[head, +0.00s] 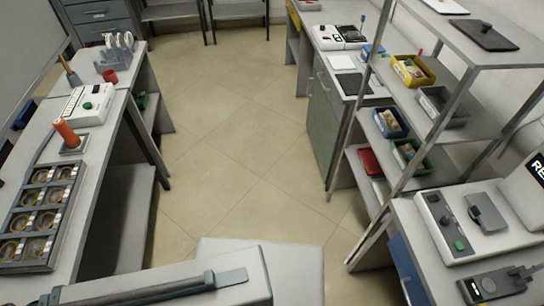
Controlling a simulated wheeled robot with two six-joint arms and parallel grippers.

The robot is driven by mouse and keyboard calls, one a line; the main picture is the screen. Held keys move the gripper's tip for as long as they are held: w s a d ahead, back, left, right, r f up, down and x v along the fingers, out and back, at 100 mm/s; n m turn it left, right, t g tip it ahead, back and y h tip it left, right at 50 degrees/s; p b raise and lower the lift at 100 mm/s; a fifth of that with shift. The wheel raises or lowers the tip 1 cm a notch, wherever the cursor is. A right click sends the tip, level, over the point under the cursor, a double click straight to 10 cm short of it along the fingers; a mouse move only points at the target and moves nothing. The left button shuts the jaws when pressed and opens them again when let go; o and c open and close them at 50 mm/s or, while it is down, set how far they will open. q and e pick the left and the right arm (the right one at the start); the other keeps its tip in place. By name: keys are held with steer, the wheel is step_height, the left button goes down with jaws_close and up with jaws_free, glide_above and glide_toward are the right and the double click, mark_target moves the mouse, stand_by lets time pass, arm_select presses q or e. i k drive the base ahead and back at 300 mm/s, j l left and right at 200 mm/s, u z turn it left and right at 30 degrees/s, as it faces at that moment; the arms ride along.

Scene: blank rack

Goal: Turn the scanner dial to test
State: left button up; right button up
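I cannot tell for certain which device is the scanner. A white box device (462,225) stands on the bench at the right, with dark knobs, a grey plate and a green button on its top. A dark device with a small lit display (487,288) lies in front of it. Another white device with a green button (84,104) sits on the left bench, and a white and black device (338,37) on the far right bench. Dial markings are too small to read. Neither gripper is in view.
The left bench holds a tray of round parts (40,212), an orange-handled tool (66,132) and a tape holder (116,60). A shelf rack (440,110) with bins stands at the right. The tiled floor (225,130) between the benches is clear.

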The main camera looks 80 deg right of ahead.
mark_target(444, 220)
steer(key=z, duration=0.55)
steer(key=j+z, duration=0.15)
steer(key=z, duration=1)
steer(key=j+z, duration=0.1)
steer(key=z, duration=1.05)
steer(key=k+z, duration=0.1)
steer(key=z, duration=0.5)
steer(key=j+z, duration=0.1)
steer(key=z, duration=0.45)
steer(key=k+z, duration=0.1)
steer(key=z, duration=0.45)
